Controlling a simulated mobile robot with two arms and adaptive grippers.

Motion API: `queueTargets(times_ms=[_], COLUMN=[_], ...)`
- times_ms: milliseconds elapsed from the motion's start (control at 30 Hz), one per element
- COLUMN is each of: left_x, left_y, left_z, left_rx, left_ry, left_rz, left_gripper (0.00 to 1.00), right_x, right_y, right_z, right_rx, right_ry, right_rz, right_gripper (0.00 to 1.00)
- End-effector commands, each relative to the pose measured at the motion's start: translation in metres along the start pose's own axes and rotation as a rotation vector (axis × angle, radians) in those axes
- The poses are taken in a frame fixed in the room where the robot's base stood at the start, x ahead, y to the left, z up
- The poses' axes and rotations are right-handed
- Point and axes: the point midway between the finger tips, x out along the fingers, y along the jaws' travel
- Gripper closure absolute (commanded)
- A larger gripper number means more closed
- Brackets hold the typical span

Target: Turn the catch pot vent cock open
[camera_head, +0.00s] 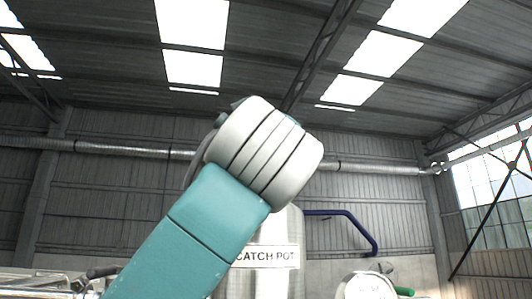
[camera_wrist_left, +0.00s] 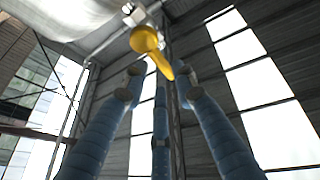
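The catch pot (camera_head: 293,235) is a pale upright vessel with a "CATCH POT" label, partly covered by my left arm in the head view. In the left wrist view the vent cock shows as a yellow handle (camera_wrist_left: 146,40) with a narrow lever pointing down, under a pale rounded surface. My left gripper (camera_wrist_left: 160,92) has blue fingers with grey tips spread apart. The lever's lower end appears between and just above the fingertips; I see no grip on it, and cannot tell the depth gap. The head view does not show this gripper clearly. My right gripper is not in view.
A dark blue pipe (camera_head: 352,222) bends down right of the pot. A round metal fitting (camera_head: 367,287) and a green handle (camera_head: 404,291) are at the lower right. Metal pipes (camera_head: 35,282) run at the lower left.

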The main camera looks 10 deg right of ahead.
Motion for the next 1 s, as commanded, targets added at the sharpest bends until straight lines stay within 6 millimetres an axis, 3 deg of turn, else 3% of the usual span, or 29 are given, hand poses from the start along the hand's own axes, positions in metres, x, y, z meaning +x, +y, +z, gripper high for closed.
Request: queueTargets(times_ms=[200, 400, 1000], left_x=[-0.043, -0.063, -0.067], left_y=[-0.001, -0.002, -0.002], left_z=[0.001, 0.001, 0.002], left_rx=[-0.002, -0.002, -0.001], left_ry=[0.001, -0.001, -0.002], left_rz=[0.001, -0.002, -0.003], left_gripper=[0.72, 0.72, 0.72], right_x=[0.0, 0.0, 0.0], right_y=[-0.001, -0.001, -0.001], right_z=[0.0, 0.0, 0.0], right_rx=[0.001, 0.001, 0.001], right_ry=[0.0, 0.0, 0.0], right_rz=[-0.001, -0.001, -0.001], right_gripper=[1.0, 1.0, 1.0])
